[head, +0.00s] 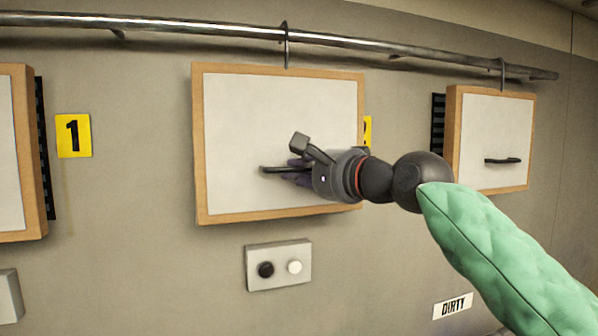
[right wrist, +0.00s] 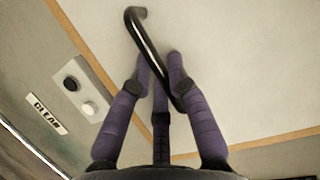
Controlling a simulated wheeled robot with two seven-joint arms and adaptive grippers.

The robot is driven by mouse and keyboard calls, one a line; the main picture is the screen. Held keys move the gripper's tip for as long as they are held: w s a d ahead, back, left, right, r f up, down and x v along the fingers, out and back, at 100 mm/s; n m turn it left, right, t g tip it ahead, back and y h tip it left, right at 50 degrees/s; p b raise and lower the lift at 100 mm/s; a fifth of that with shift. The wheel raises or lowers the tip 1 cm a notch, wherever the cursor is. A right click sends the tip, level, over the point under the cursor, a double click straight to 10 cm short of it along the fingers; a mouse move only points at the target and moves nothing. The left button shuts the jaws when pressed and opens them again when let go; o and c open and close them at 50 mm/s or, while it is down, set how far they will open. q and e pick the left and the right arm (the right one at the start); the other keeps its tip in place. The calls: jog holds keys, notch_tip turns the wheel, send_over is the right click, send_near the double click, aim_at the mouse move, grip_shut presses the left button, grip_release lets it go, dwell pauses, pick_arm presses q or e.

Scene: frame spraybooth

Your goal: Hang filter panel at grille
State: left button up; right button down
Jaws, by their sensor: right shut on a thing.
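The filter panel (head: 250,110), a white sheet in a wooden frame, is upright in front of the wall in the middle of the head view. It fills most of the right wrist view (right wrist: 230,60). My right gripper (head: 287,173) is shut on the panel's black bar handle (right wrist: 150,50), its purple fingers around it. A hook (head: 286,45) on the rail reaches down to the panel's top edge; I cannot tell whether it bears the panel. Any grille behind this panel is hidden. My left gripper is not in view.
A metal rail (head: 200,27) runs along the top. Other panels stand at left (head: 12,150) and right (head: 495,135), with black grilles (head: 437,122) behind. A two-button box (head: 278,266) is below. Signs read 1 (head: 73,135), DIRTY (head: 453,306) and CLEAN (right wrist: 46,113).

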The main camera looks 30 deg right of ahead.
jog(key=c, duration=1.1)
grip_release()
jog(key=s, duration=0.4)
jog(key=s+d, duration=0.1)
jog(key=s, duration=0.7)
jog(key=shift+d+r, duration=0.35)
